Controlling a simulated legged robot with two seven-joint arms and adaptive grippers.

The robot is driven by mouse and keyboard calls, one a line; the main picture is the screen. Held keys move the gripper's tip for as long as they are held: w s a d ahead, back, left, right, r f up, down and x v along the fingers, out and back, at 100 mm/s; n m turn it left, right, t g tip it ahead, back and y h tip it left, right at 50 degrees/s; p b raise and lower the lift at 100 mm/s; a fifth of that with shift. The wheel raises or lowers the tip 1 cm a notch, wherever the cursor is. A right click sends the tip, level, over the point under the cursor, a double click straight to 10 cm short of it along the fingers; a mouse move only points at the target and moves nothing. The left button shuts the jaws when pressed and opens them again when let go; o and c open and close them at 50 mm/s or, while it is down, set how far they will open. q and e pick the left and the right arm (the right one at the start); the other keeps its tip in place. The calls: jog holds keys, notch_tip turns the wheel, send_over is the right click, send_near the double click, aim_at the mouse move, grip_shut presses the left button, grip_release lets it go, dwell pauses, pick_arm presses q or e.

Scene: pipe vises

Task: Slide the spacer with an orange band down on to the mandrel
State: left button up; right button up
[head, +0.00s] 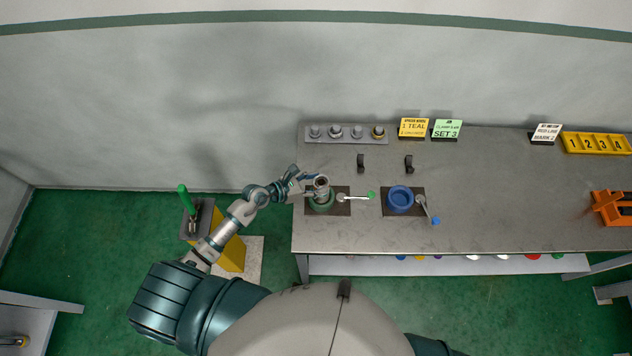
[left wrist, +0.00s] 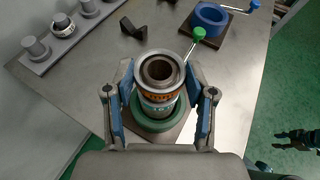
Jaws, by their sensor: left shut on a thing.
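The spacer with an orange band (left wrist: 158,92) is upright between the blue-padded fingers of my left gripper (left wrist: 159,108), which is shut on it. Its wide grey rim and dark bore face the left wrist camera. Directly below it is a grey part with teal marking (left wrist: 158,109), standing inside the green vise (left wrist: 183,132). The spacer hides the mandrel's top, so I cannot tell how far it is around it. In the head view, my left gripper (head: 312,181) is at the green vise (head: 321,204) on the bench's left end.
A rack (head: 347,134) with several grey posts stands at the back left of the bench. A blue vise (head: 400,200) is to the right. The green-knobbed handle (head: 357,196) reaches between the vises. Two dark brackets (head: 361,163) stand behind. The bench's middle right is clear.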

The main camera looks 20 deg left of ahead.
pick_arm(q)
jog(key=shift+f+b, duration=0.9)
jog(key=shift+f, duration=0.3)
jog(key=o, duration=1.2)
jog(key=shift+o, duration=0.2)
jog(key=v, duration=1.2)
